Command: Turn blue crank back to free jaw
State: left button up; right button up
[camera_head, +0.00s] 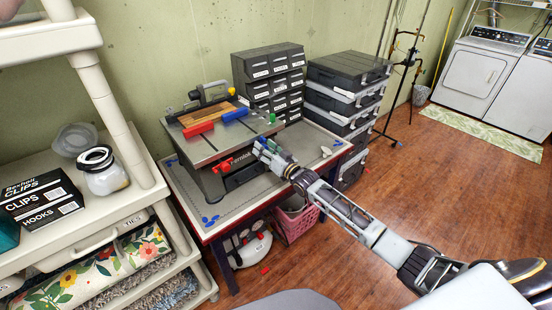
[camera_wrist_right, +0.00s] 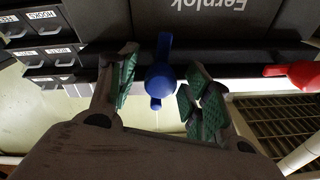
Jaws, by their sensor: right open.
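The blue crank (camera_wrist_right: 160,80) is on the front of the dark vise bench in the wrist view. It has a round hub with a handle pointing up in that picture and a short stub below. My right gripper (camera_head: 263,148) is open at the bench's front right. Its two green-padded fingers stand on either side of the crank, with visible gaps. In the head view the gripper hides the crank. A red crank (camera_head: 222,165) sits on the bench front to the left; it also shows in the wrist view (camera_wrist_right: 298,74). My left gripper is not in view.
The bench top (camera_head: 203,147) carries a red block (camera_head: 198,130), a blue block (camera_head: 235,114) and a wooden board. The grey-topped table (camera_head: 183,197) holds the bench. Drawer cabinets (camera_head: 268,73) and stacked black cases (camera_head: 347,85) stand behind. A cream shelf (camera_head: 127,215) is at left.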

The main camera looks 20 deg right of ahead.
jog(key=r+v, duration=0.1)
jog(key=v, duration=1)
jog(key=shift+s+d+f, duration=0.15)
jog(key=shift+s+f, duration=0.25)
jog(key=shift+f, duration=0.1)
dwell(0.3)
jog(key=shift+f, duration=0.15)
